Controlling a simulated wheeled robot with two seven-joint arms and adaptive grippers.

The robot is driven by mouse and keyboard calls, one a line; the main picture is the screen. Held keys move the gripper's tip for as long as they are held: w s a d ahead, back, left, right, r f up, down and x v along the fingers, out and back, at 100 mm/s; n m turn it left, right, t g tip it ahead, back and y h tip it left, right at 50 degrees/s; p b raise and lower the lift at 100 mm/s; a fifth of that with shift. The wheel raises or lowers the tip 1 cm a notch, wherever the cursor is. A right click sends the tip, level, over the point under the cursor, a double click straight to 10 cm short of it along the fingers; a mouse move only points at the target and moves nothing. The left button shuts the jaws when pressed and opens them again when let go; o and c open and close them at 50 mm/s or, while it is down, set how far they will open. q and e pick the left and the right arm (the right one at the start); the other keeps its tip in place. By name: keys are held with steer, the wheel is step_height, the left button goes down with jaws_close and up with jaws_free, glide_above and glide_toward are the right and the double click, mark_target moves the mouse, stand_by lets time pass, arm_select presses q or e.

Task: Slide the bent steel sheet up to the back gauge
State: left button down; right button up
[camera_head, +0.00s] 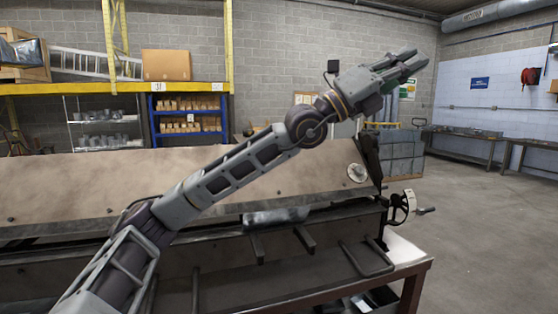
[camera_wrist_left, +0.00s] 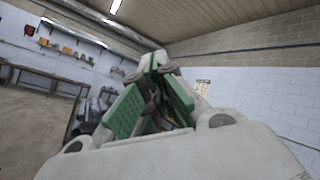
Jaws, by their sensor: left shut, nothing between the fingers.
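My left arm reaches across the head view, and my left gripper (camera_head: 414,60) is raised high at the upper right, well above the bending machine. It is shut and empty; in the left wrist view its green-padded fingers (camera_wrist_left: 155,60) come together at the tips. A small shiny grey metal piece (camera_head: 276,216), which looks like the bent steel sheet, lies at the front edge of the machine under the long beige beam (camera_head: 300,182). My gripper is far from it. The back gauge cannot be made out; the beam and my arm block much of the machine. My right gripper is not in view.
Two dark support arms (camera_head: 305,238) and a bent bar (camera_head: 368,260) stick out from the machine's front. A handwheel (camera_head: 403,207) stands at its right end. Yellow racking (camera_head: 170,87) and a blue shelf (camera_head: 188,117) are behind. The floor (camera_head: 480,230) at right is clear.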

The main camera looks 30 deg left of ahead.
arm_select(q)
steer(key=w+a+f+n+y, duration=0.2)
steer(key=w+f+y, duration=0.25)
steer(key=f, duration=0.45)
steer(key=w+a+f+n+g+y, duration=0.1)
steer(key=w+a+f+n+y, duration=0.15)
steer(key=f+y, duration=0.45)
steer(key=w+a+f+n+y, duration=0.1)
steer(key=w+a+f+y, duration=0.3)
steer(key=f, duration=0.7)
steer(key=s+a+f+n+g+y, duration=0.3)
steer(key=s+a+f+n+y, duration=0.1)
steer(key=a, duration=0.5)
steer(key=s+a+f+n+g+y, duration=0.4)
steer(key=s+a+f+y, duration=0.1)
steer(key=a, duration=0.4)
steer(key=shift+f+g+y, duration=0.3)
steer(key=shift+f+y, duration=0.3)
steer(key=shift+y, duration=0.05)
steer(key=shift+w+f+n, duration=0.1)
steer(key=shift+f+n, duration=0.05)
steer(key=shift+n, duration=0.1)
